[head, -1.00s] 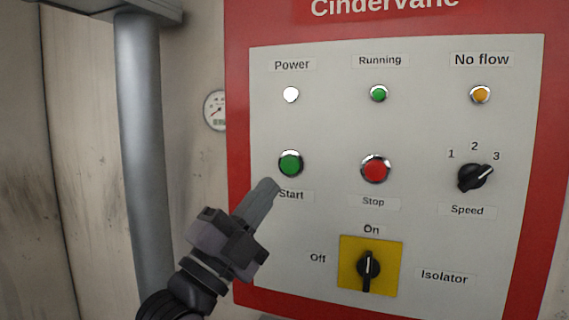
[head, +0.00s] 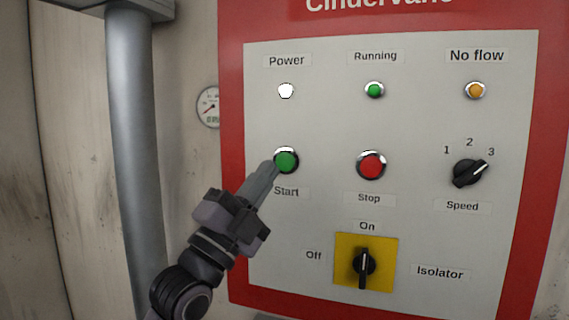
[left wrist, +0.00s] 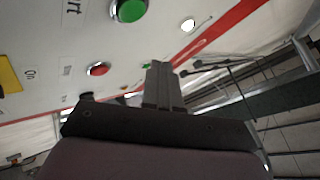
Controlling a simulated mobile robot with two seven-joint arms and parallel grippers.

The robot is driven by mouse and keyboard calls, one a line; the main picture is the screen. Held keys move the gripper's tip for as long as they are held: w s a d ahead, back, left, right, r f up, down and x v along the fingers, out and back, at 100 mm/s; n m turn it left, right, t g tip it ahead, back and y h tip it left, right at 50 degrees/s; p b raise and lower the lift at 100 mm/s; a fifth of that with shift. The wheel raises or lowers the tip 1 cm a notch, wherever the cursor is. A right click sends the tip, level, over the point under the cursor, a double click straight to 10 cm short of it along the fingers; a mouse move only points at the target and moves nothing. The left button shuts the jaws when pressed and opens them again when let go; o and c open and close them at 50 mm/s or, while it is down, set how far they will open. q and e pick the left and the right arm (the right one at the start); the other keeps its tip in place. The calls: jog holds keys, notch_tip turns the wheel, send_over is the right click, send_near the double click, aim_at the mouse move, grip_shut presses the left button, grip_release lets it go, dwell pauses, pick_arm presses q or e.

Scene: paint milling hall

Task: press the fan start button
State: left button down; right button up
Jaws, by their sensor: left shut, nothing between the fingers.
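The green Start button (head: 286,160) is on the left of the red-framed panel (head: 310,225), above its "Start" label. It also shows at the top of the left wrist view (left wrist: 131,9). My left gripper (head: 272,170) is shut and empty. Its fingertips overlap the button's lower left edge in the head view. In the left wrist view the fingertips (left wrist: 158,66) appear below the button with a gap in the picture; I cannot tell whether they touch it. My right gripper is not in view.
The red Stop button (head: 371,165) is just right of Start. The black Speed knob (head: 469,172) points at 3. The Isolator switch (head: 365,264) on its yellow plate points up to On. A grey pipe (head: 137,150) and a gauge (head: 209,107) are at the left.

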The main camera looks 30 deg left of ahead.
pick_arm(q)
send_near(294, 146)
jog(key=shift+w+d+r+y, duration=0.15)
jog(key=shift+w+r, duration=0.1)
jog(key=shift+r, duration=0.2)
jog(key=shift+w+d+r+y, duration=0.1)
jog(key=shift+w+d+r, duration=0.15)
jog(key=shift+r, duration=0.2)
jog(key=shift+w+d+r+y, duration=0.1)
jog(key=shift+w+r, duration=0.2)
jog(key=shift+r, duration=0.2)
jog(key=shift+w, duration=0.1)
dwell(0.8)
jog(key=shift+w+a, duration=0.1)
jog(key=shift+w, duration=0.2)
jog(key=shift+w+a, duration=0.1)
jog(key=shift+w, duration=0.3)
dwell(0.7)
jog(key=shift+s, duration=0.15)
jog(key=shift+s+d, duration=0.2)
jog(key=shift+s, duration=0.45)
jog(key=s, duration=0.2)
jog(key=s+d, duration=0.1)
jog(key=s, duration=0.2)
jog(key=shift+d+p, duration=0.1)
jog(key=shift+p, duration=0.2)
